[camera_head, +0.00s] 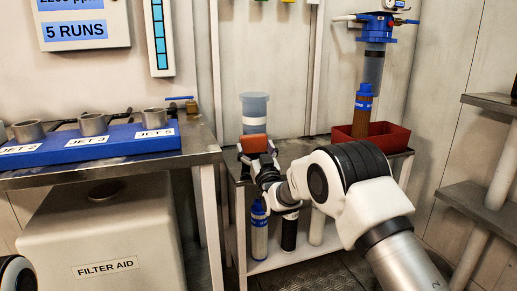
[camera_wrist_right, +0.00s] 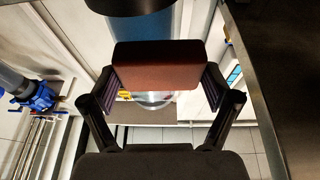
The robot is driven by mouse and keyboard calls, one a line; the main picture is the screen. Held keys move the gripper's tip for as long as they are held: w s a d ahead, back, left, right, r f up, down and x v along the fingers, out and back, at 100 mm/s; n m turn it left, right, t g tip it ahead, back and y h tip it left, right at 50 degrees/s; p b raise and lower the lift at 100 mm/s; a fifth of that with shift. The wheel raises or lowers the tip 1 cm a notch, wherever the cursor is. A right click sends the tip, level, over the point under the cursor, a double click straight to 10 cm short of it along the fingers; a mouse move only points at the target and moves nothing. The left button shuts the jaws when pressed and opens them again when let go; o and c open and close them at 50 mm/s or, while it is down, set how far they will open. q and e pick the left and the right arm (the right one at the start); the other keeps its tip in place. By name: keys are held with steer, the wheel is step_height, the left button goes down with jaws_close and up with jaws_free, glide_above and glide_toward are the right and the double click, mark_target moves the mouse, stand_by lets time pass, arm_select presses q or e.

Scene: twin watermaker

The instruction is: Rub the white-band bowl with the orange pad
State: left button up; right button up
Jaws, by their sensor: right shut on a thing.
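The white-band bowl (camera_head: 254,105) is a translucent blue-grey cylinder with a white band low on its side. It stands upright at the back of the middle metal bench. My right gripper (camera_head: 258,155) is shut on the orange pad (camera_head: 254,143), just in front of the bowl's lower part. In the right wrist view the pad (camera_wrist_right: 158,66) sits between the two fingers and hides most of the clear bowl (camera_wrist_right: 155,101) behind it. I cannot tell whether pad and bowl touch. My left gripper is out of view.
A red tray (camera_head: 395,136) holds a brown cartridge under a blue-headed housing (camera_head: 376,30) to the right. A blue rack (camera_head: 90,143) with metal cups stands on the left bench. Several cylinders stand on the shelf below (camera_head: 275,262). Shelves (camera_head: 480,205) rise at far right.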

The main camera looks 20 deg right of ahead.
steer(key=shift+r, duration=0.4)
steer(key=shift+d, duration=2)
steer(key=shift+a+f+p, duration=0.1)
steer(key=shift+a+p, duration=0.25)
steer(key=shift+a, duration=1.65)
steer(key=s+p, duration=0.1)
steer(key=s, duration=0.5)
